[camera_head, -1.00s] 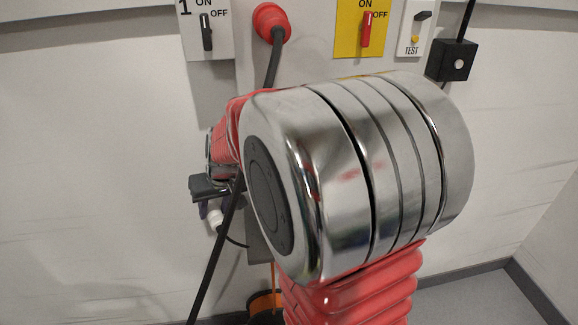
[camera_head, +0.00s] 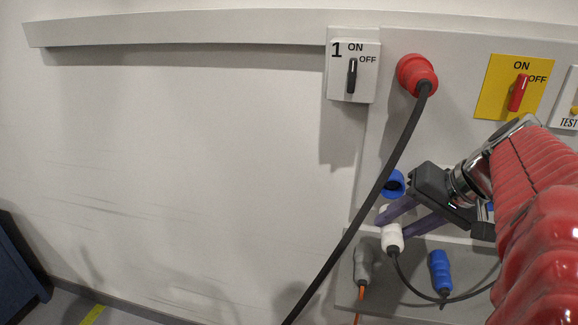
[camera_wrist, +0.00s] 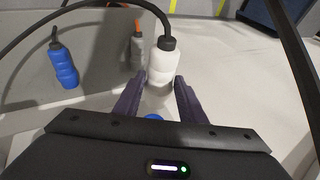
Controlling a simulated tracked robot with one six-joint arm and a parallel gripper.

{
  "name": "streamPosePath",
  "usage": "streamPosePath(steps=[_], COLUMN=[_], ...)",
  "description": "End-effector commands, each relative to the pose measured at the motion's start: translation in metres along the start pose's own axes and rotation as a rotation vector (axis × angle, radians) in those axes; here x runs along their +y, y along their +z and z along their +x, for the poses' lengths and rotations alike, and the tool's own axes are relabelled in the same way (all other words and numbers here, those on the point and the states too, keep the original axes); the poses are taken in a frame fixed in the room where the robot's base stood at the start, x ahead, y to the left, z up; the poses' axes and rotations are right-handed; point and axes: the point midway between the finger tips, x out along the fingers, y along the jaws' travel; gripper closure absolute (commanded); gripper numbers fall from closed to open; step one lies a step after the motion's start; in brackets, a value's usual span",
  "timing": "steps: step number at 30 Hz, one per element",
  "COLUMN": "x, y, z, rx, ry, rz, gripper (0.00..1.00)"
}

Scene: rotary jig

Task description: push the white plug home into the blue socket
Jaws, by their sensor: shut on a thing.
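The white plug (camera_head: 392,238) with its dark cable is held between the purple fingers of my gripper (camera_head: 408,221). In the wrist view my gripper (camera_wrist: 158,98) is shut on the white plug (camera_wrist: 162,70), with one finger on each side. The blue socket (camera_head: 393,184) is on the wall panel, just above the plug and fingers in the head view. A small part of the blue socket (camera_wrist: 153,117) shows in the wrist view beyond the plug's near end. The plug's front end is partly hidden by the fingers, and I cannot tell whether it touches the socket.
A grey plug (camera_head: 362,264) and a blue plug (camera_head: 440,270) are on the grey ledge (camera_head: 395,298) below. A black cable hangs from a red plug (camera_head: 417,76) and passes left of my gripper. Switches (camera_head: 352,74) are higher up. The left wall is clear.

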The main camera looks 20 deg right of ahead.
Motion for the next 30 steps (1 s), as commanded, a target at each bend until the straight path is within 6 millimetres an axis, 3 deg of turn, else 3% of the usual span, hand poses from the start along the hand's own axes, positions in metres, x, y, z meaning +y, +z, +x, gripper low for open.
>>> streamPosePath(steps=[3, 6, 20, 30], x=[-0.002, -0.003, -0.003, -0.003], y=[0.005, 0.007, 0.007, -0.011], z=[-0.018, -0.023, -0.023, -0.017], rx=[0.005, 0.003, 0.002, 0.002], ry=[-0.019, -0.026, -0.028, -0.028], rz=[0.018, 0.024, 0.023, 0.023], gripper=[0.89, 0.89, 0.89, 0.89])
